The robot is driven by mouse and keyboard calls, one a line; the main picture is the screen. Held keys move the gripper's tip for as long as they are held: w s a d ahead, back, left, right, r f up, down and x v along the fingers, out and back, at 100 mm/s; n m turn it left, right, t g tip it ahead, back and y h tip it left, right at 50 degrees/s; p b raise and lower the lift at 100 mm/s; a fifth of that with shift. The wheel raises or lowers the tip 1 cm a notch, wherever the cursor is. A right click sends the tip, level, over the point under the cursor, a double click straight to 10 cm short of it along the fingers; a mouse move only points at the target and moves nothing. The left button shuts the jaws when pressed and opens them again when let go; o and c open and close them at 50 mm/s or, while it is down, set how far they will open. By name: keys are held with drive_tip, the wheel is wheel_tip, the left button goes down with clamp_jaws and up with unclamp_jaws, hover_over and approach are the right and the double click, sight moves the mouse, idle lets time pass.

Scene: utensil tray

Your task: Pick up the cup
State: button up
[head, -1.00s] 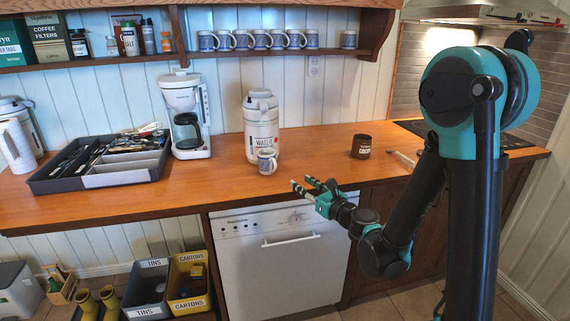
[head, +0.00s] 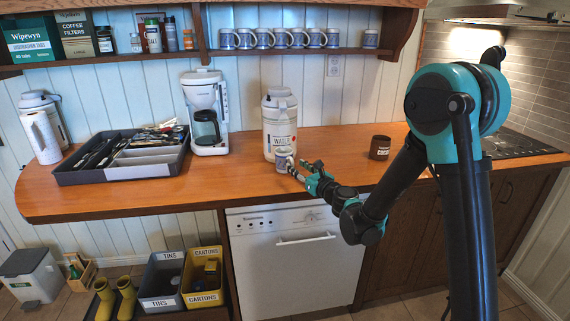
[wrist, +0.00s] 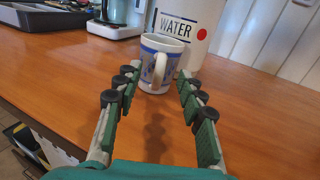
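A blue and white cup (wrist: 158,62) stands upright on the wooden counter in front of the water dispenser; its handle faces my gripper in the wrist view. The cup also shows in the head view (head: 283,158), partly covered by my gripper. My gripper (wrist: 154,78) is open, with its two fingers spread on either side of the line to the cup. The fingertips are near the cup's front, and I cannot tell whether they touch it. In the head view my gripper (head: 298,168) reaches in from the right over the counter.
The white water dispenser (head: 280,124) stands right behind the cup. A brown canister (head: 380,147) is to the right, a coffee maker (head: 205,108) and a grey utensil tray (head: 95,178) to the left. Several similar cups (head: 265,38) stand on the shelf above.

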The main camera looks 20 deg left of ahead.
sight(293, 164)
drive_tip(key=x, duration=0.4)
clamp_jaws()
idle(0.4)
